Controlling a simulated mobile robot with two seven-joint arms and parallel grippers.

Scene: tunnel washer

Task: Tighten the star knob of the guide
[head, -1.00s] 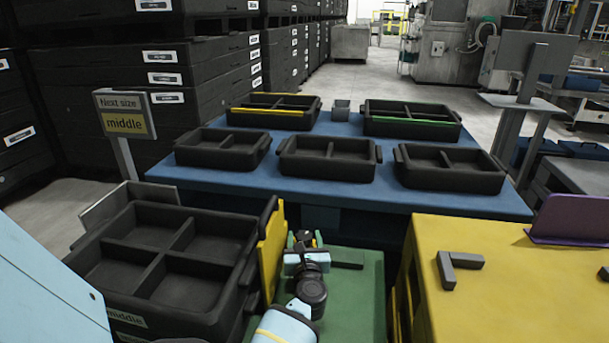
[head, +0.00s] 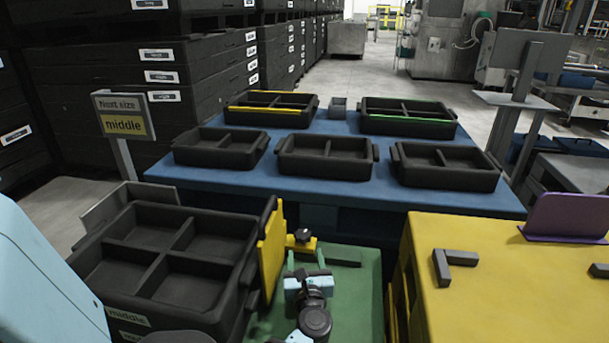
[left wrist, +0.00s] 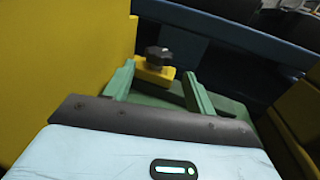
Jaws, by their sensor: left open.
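The dark star knob (head: 302,236) sits on a small yellow block on the green surface (head: 345,290), beside the upright yellow guide plate (head: 271,250). My left gripper (head: 305,262) is just on the near side of the knob, open and empty. In the left wrist view the knob (left wrist: 158,55) stands beyond and between the two green fingers (left wrist: 158,88), with a gap to both. The knob's yellow base (left wrist: 155,74) shows below it. My right gripper is not in view.
A large black divided bin (head: 150,290) stands left of the guide plate. A yellow cabinet (head: 510,300) with dark L-shaped stops (head: 455,258) is to the right. Behind is a blue table (head: 340,190) with several black trays. A sign (head: 122,115) reads "Next size middle".

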